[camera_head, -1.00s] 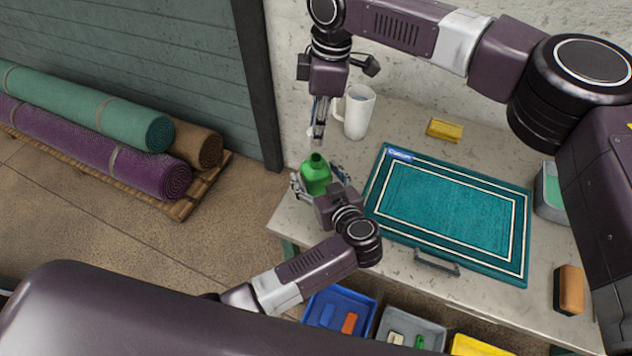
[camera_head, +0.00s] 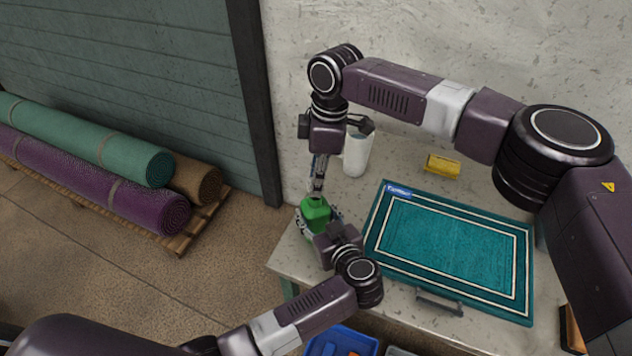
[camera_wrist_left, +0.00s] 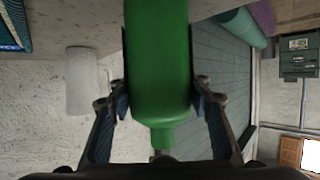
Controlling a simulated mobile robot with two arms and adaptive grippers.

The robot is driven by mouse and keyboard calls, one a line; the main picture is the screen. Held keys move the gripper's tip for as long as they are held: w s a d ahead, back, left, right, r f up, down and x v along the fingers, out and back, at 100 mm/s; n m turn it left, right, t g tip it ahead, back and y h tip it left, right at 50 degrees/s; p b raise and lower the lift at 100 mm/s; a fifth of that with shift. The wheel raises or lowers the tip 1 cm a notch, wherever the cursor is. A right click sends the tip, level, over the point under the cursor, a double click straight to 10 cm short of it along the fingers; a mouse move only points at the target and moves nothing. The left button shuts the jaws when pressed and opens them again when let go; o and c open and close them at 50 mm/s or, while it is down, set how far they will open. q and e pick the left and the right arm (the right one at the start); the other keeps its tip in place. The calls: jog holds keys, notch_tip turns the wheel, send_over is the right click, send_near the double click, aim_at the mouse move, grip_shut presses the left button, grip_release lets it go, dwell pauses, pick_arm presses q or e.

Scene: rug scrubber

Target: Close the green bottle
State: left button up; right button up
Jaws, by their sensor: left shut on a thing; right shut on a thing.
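The green bottle (camera_head: 316,211) is upright over the table's left end, and in the left wrist view (camera_wrist_left: 160,60) it appears with its neck pointing down the picture. My left gripper (camera_head: 320,223) is shut around its body, with a finger on each side in the left wrist view (camera_wrist_left: 160,103). My right gripper (camera_head: 318,188) points down directly above the bottle's mouth, its fingertips at or very near the top. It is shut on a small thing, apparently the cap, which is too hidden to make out.
A blue bin (camera_head: 341,341) is below the front edge.

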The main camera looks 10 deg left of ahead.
aim_at(317, 211)
jog(key=shift+f, duration=0.55)
jog(key=shift+f, duration=0.9)
jog(key=shift+f, duration=0.55)
